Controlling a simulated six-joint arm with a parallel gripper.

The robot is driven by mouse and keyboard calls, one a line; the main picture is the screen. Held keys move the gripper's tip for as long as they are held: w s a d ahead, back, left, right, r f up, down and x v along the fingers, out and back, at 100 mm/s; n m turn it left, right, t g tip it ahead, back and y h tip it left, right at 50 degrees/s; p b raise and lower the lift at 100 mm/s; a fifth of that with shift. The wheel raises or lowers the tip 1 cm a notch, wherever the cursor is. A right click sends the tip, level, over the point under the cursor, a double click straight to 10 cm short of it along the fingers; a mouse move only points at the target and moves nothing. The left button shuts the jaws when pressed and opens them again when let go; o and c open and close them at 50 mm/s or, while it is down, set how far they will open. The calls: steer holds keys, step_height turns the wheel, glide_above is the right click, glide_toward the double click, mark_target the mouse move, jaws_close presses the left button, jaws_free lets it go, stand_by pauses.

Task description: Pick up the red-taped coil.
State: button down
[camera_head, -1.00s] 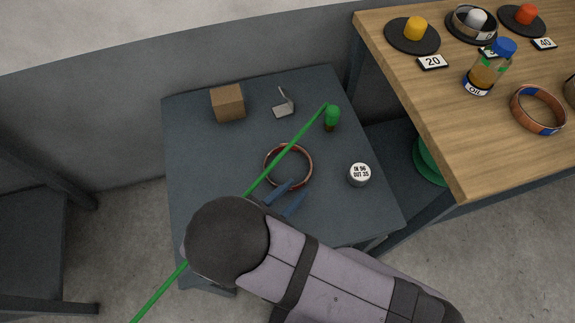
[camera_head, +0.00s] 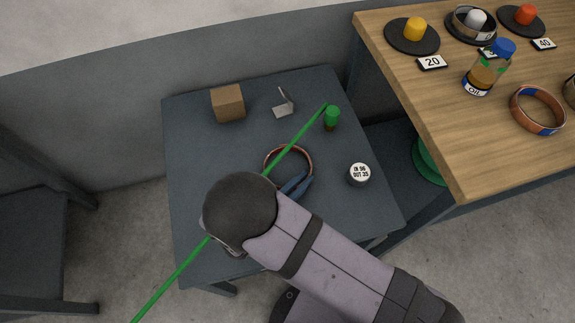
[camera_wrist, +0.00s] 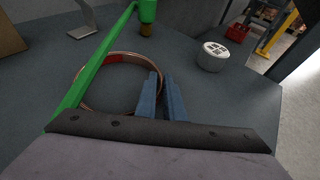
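The red-taped coil, a thin copper ring (camera_head: 277,151) with a red patch, lies on the dark table. The red tape shows in the wrist view (camera_wrist: 116,58). My gripper (camera_head: 309,177) is at the coil's right side; its two blue fingers also show in the wrist view (camera_wrist: 161,75). They are close together, with the coil's right rim between their tips. They appear shut on the rim, though the contact itself is partly hidden by the fingers. My arm hides the coil's near part in the head view. The coil still looks low at the table.
A green strip (camera_head: 297,137) runs across the coil from a green-topped item (camera_head: 331,115). A brown block (camera_head: 228,103) and a metal bracket (camera_head: 284,104) stand behind. A wooden table (camera_head: 440,110) is at right.

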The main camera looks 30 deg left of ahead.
stand_by(0.5)
step_height(320, 180, up, 10)
steer(key=p, duration=0.1)
stand_by(0.5)
steer(key=shift+r, duration=0.1)
